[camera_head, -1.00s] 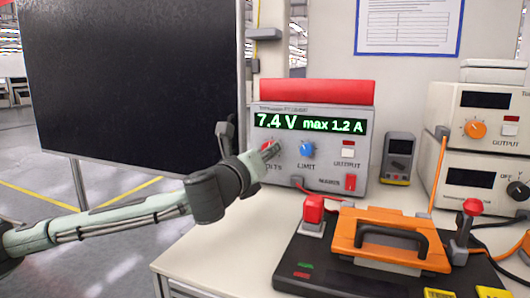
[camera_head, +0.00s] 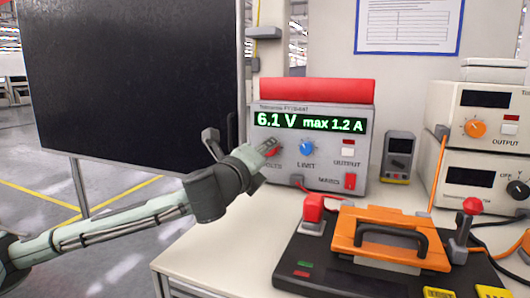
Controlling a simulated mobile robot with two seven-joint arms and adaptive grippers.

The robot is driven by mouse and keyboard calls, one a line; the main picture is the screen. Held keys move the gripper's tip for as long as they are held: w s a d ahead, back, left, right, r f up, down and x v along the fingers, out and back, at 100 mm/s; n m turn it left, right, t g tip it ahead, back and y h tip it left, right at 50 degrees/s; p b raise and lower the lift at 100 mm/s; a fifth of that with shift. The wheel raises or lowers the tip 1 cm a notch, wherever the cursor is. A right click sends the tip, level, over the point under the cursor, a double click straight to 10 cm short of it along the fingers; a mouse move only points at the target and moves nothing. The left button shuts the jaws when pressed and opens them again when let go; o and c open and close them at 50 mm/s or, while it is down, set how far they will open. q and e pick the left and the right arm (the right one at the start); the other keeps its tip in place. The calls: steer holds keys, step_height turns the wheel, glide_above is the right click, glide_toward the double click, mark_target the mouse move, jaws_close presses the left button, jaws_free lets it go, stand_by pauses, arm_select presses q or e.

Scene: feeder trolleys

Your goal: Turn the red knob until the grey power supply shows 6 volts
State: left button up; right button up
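The grey power supply (camera_head: 328,186) stands on the bench, and its green display (camera_head: 310,122) reads 6.1 V and max 1.2 A. The red knob (camera_head: 273,152) is at the lower left of its front, above the VOLTS label, and is mostly hidden by my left gripper (camera_head: 269,147). The gripper's fingers reach the knob from the lower left and appear closed around it. The blue LIMIT knob (camera_head: 306,147) sits just right of it. My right gripper is not in view.
A red box (camera_head: 317,91) lies on top of the supply. A black board with an orange handled fixture (camera_head: 345,229) fills the bench in front. A meter (camera_head: 397,157) and other supplies (camera_head: 484,185) stand to the right. A large black panel (camera_head: 130,80) is behind my arm.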

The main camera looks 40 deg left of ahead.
arm_select(q)
steer(key=o, duration=1.2)
steer(key=shift+c, duration=0.2)
step_height(320, 180, up, 9)
steer(key=shift+f, duration=0.2)
steer(key=shift+r, duration=0.75)
steer(key=shift+f, duration=0.1)
